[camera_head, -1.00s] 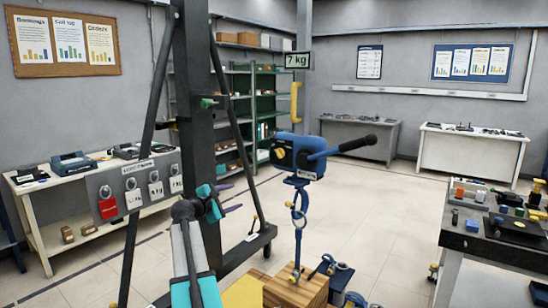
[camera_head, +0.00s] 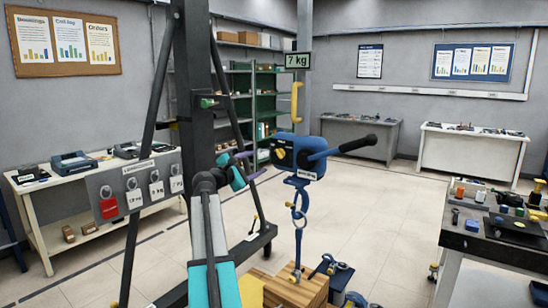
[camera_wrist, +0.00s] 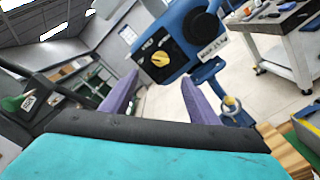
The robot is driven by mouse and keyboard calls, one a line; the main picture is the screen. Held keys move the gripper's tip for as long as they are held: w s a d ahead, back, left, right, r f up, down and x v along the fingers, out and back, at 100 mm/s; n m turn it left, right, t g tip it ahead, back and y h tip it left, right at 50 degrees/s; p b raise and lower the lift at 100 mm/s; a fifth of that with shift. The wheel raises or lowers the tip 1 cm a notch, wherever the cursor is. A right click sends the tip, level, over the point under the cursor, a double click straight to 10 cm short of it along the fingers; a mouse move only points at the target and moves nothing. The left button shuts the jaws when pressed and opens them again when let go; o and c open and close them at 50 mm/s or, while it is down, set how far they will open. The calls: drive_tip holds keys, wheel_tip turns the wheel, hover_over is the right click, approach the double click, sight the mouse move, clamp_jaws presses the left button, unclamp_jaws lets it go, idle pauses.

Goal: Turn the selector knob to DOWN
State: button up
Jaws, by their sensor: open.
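A lever with a black grip (camera_head: 358,144) sticks out to the right of the hoist. My gripper (camera_head: 256,163) is left of the knob, its purple fingers spread and empty. In the wrist view the gripper (camera_wrist: 160,78) has its fingers apart, with the knob showing beyond and between them, not touched.
A dark upright post (camera_head: 195,70) with slanted braces stands left of the hoist. A dark bench with small parts (camera_head: 475,241) is at right. The floor between is open.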

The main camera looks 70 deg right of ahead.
sight(278, 154)
drive_tip(key=p+x, duration=0.2)
drive_tip(key=x, duration=1.1)
drive_tip(key=shift+p, duration=0.3)
